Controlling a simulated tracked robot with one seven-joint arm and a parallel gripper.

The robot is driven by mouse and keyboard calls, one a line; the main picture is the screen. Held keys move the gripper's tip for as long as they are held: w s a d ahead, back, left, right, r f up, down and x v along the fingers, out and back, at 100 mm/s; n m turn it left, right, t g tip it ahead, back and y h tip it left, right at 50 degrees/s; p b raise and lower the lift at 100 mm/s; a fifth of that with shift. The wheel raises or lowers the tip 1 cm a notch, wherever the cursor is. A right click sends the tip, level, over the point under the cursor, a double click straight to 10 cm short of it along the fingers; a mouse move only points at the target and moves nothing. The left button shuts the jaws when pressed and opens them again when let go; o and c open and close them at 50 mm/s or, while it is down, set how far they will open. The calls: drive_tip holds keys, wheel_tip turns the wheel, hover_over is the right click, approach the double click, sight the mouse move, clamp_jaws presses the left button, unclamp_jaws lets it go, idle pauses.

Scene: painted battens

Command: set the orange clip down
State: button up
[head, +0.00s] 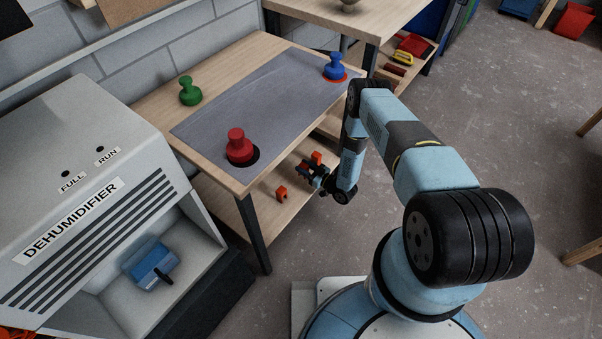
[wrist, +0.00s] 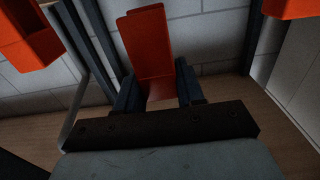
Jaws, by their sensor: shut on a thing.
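My gripper (head: 303,170) reaches in over the lower shelf of the bench, under the tabletop's front edge. In the wrist view my gripper (wrist: 157,90) is shut on an orange clip (wrist: 150,45), which stands up between the two dark fingers. I cannot tell whether the clip touches the shelf. A second orange clip (head: 281,193) is on the lower shelf, left of my gripper; it shows large in the wrist view (wrist: 25,35). Another orange clip (head: 316,157) is just behind my gripper, at the top right of the wrist view (wrist: 290,8).
The lower shelf (head: 262,212) has bare wood around the clips. A table leg (head: 254,235) stands at front left, near a dehumidifier (head: 100,200).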

drive_tip(key=shift+w+a+f, duration=0.35)
drive_tip(key=shift+a+f, duration=0.25)
drive_tip(key=shift+f, duration=0.2)
drive_tip(key=shift+w+f, duration=0.1)
drive_tip(key=shift+f, duration=1.5)
drive_tip(key=o, duration=1)
drive_tip(key=v, duration=1.2)
